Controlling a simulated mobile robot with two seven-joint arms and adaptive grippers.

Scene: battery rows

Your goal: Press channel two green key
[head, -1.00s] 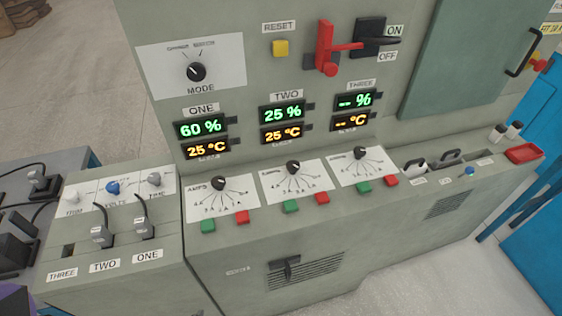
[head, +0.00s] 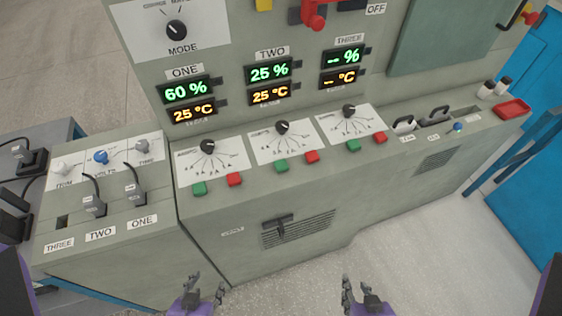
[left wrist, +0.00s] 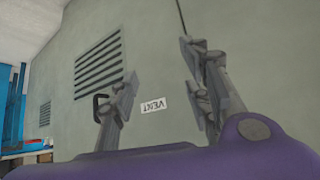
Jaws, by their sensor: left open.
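The channel two green key (head: 282,167) sits on the console's sloped front, below the channel two dial (head: 282,128). Its red key (head: 311,157) is just to the right. The channel two display (head: 269,72) reads 25 % and 25 °C. My left gripper (head: 207,287) is at the bottom of the head view, open and empty, below and apart from the keys. In the left wrist view its spread fingers (left wrist: 160,90) face the console's front panel by a VENT label (left wrist: 153,104). My right gripper (head: 358,291) is also low, empty, its fingers apart.
Channel one's green key (head: 199,188) and channel three's green key (head: 353,146) flank channel two's. A dark handle (head: 278,226) sticks out of the front panel. A side unit with plugs (head: 95,205) stands at left. Open floor lies at lower right.

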